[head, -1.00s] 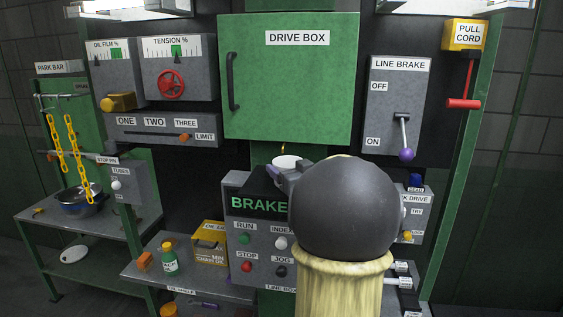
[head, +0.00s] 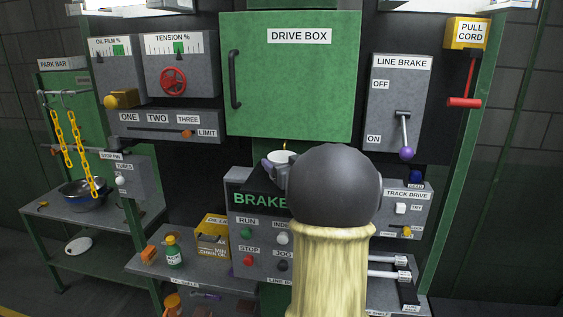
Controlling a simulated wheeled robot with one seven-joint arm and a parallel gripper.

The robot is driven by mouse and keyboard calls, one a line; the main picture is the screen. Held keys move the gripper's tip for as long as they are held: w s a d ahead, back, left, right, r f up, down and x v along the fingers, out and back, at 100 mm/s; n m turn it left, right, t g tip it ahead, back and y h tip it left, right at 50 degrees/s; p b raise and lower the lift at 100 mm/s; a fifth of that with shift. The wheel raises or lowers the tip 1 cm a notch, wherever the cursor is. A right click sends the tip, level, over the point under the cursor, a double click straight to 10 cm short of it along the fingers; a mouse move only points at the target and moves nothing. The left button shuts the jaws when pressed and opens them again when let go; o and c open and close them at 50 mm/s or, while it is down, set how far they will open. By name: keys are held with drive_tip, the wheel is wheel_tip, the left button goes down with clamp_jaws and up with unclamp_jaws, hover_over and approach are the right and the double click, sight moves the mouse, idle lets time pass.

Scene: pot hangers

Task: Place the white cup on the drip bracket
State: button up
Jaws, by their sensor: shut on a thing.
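The white cup (head: 281,157) shows just beyond my gripper (head: 275,167), in front of the green panel below the drive box. Its rim faces up and it looks about upright. My gripper is shut on the cup; the dark round wrist and pale sleeve of my arm hide most of the fingers and the cup's lower right side. A small brass tip shows just above the cup. The drip bracket cannot be made out clearly; a dark surface above the brake box (head: 237,178) lies under and around the cup.
The green drive box (head: 300,75) is above the cup, and the line brake lever (head: 405,140) is to the right. A bench with a bowl (head: 82,195) stands far left.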

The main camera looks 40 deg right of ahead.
drive_tip(key=o, duration=1)
drive_tip(key=shift+w+d+f, duration=0.1)
drive_tip(key=shift+d+f, duration=0.05)
drive_tip(key=shift+c, duration=0.2)
drive_tip(key=shift+o, duration=0.2)
drive_tip(key=shift+s, duration=0.3)
drive_tip(key=shift+w+r, duration=0.15)
drive_tip(key=shift+r, duration=0.1)
drive_tip(key=b+v, duration=0.3)
drive_tip(key=v, duration=0.9)
drive_tip(key=shift+b, duration=0.4)
